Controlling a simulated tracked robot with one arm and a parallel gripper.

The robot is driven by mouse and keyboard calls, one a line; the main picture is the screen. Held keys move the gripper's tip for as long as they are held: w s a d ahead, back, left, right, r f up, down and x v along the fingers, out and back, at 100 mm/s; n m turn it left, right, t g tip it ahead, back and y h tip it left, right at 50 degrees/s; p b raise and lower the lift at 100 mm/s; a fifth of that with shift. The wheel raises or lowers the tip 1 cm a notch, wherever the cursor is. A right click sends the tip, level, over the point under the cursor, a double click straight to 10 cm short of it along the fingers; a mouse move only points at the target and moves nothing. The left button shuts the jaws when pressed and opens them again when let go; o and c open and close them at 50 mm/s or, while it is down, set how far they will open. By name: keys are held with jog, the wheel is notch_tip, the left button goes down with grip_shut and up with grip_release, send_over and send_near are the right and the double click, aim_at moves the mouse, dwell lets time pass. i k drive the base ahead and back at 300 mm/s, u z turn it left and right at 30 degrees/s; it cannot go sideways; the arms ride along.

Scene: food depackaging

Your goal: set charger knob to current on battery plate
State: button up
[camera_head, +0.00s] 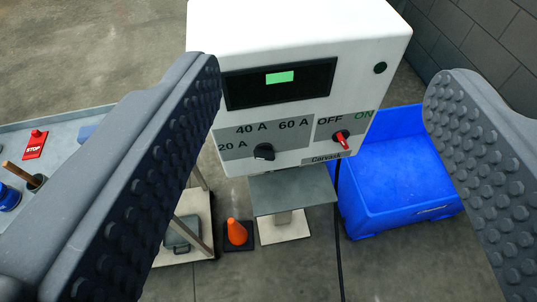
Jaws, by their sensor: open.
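The charger (300,30) is a white box with a dark display that shows a lit green patch. Its black current knob (264,152) is at the lower left of the front panel, with 20 A, 40 A and 60 A printed around it. I cannot tell clearly which mark it points to. A red switch (341,139) sits under OFF and ON at the right. My gripper (322,90) is open and empty, its two ribbed fingers wide apart on either side of the charger front, touching neither knob nor switch. No readable battery plate is in view.
A blue bin (395,185) stands at the right behind the charger. A grey stand (292,190) is below it. An orange cone (237,232) and a grey case (185,233) are on the lower left. A bench with a red STOP sign (35,144) is at the left.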

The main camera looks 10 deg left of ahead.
aim_at(264, 151)
jog(key=z, duration=2.45)
jog(key=i, duration=0.1)
jog(key=z, duration=3.1)
jog(key=k, duration=0.9)
jog(key=u, duration=0.05)
